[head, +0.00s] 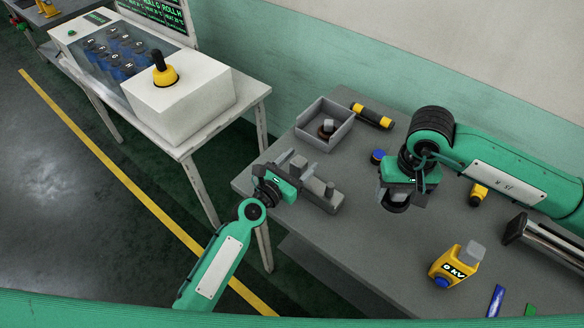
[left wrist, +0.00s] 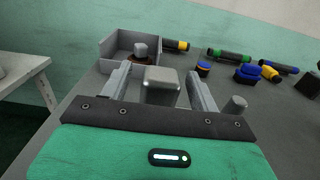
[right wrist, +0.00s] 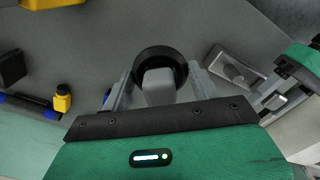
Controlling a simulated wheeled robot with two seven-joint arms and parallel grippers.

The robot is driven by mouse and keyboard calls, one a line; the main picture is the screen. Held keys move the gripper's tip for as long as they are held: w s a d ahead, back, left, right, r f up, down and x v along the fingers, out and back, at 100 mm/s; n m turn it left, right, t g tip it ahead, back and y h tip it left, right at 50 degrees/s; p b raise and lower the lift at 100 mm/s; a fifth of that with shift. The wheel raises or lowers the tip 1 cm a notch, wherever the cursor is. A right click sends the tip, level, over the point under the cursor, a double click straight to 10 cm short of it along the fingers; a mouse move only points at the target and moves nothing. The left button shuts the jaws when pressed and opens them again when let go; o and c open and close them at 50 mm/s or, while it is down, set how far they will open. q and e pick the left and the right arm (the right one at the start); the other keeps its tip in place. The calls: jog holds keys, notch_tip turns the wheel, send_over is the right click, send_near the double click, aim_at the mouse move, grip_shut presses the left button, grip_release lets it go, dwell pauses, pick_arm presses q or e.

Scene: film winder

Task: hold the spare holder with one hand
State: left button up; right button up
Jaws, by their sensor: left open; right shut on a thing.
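A grey fixture with a block and a short round post, which looks like the spare holder (head: 322,196), stands near the left end of the grey table. My left gripper (head: 292,170) is open at its block. In the left wrist view the block (left wrist: 161,87) lies between the two spread fingers, with a gap on each side, and the post (left wrist: 235,104) stands to the right. My right gripper (head: 396,196) is shut on the grey knob (right wrist: 158,86) of a black ring-shaped part (right wrist: 161,58). The black part (head: 397,208) is partly hidden under that gripper in the head view.
An open grey box (head: 343,136) with a dark, knobbed part (head: 327,129) stands behind the holder. A white control console (head: 180,105) stands at left.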

pick_arm(q)
jog(key=c, duration=1.1)
jog(key=shift+o, duration=0.2)
dwell(0.4)
